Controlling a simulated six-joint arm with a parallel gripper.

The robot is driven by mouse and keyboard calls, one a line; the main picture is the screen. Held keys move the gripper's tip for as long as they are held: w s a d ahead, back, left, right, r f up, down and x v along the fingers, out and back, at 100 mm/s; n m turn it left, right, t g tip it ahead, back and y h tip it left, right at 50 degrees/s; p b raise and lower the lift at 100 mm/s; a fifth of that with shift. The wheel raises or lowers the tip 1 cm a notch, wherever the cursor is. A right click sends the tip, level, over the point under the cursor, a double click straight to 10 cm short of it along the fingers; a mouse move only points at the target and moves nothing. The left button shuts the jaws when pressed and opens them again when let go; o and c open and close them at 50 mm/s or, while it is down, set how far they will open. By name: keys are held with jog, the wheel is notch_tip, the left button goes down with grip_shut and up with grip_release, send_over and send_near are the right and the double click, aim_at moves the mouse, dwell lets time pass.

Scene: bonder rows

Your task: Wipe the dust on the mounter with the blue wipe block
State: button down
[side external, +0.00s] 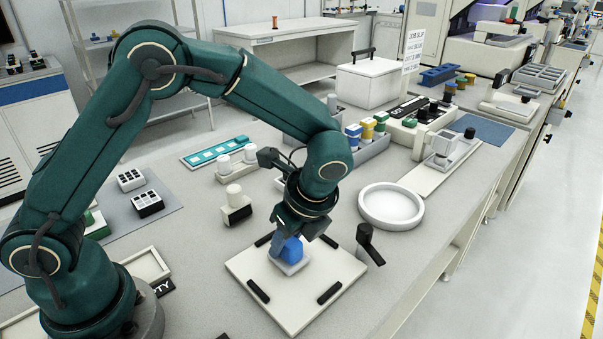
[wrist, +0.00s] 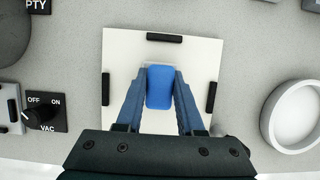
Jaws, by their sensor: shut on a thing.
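The blue wipe block (side external: 290,249) is in my gripper (side external: 290,232), low over a white square plate (side external: 320,270) with black bars along its edges, which seems to be the mounter. A pale pad shows under the block, over the plate's middle; I cannot tell whether it touches. In the wrist view the block (wrist: 159,88) sits between both fingers of my gripper (wrist: 160,80), above the plate (wrist: 122,55). I cannot make out any dust on the plate; part of it is hidden by my gripper and the block.
A black lever (side external: 367,243) stands at the plate's right corner. A round white dish (side external: 391,206) lies beyond it. A VAC switch (wrist: 47,113) is left of the plate in the wrist view.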

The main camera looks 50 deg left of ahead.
aim_at(298, 261)
jog(key=shift+a, duration=1.6)
jog(key=shift+d+r, duration=0.1)
jog(key=shift+d, duration=3.45)
jog(key=shift+r, duration=2.85)
jog(key=shift+r, duration=0.1)
notch_tip(298, 261, up, 3)
jog(key=shift+f, duration=0.1)
